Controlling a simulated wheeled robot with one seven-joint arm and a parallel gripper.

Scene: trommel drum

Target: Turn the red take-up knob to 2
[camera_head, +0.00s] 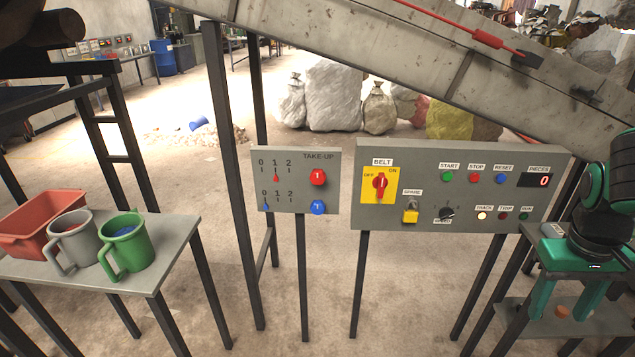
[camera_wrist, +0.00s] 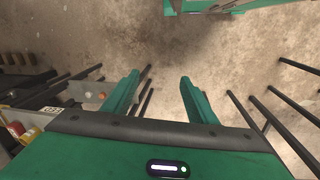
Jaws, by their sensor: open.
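The red take-up knob (camera_head: 317,177) is on the right side of the grey TAKE-UP panel (camera_head: 329,158) in the head view. A scale marked 0, 1, 2 is at its left, and the red pointer (camera_head: 276,178) stands below the 1. A blue knob (camera_head: 317,207) sits below the red one; its blue pointer (camera_head: 266,207) is near 0 on the lower scale. My gripper (camera_head: 565,305) is at the far right, well apart from the knob, with its fingers pointing down. In the wrist view my gripper (camera_wrist: 158,95) is open and empty above the floor. The knob is not visible there.
A control panel (camera_head: 470,154) with a red belt switch (camera_head: 380,185) stands between my gripper and the TAKE-UP panel. A sloping conveyor frame (camera_head: 400,50) passes above. A table (camera_head: 165,245) with a green mug (camera_head: 128,247), a grey mug (camera_head: 75,240) and a red bin (camera_head: 40,222) is at left.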

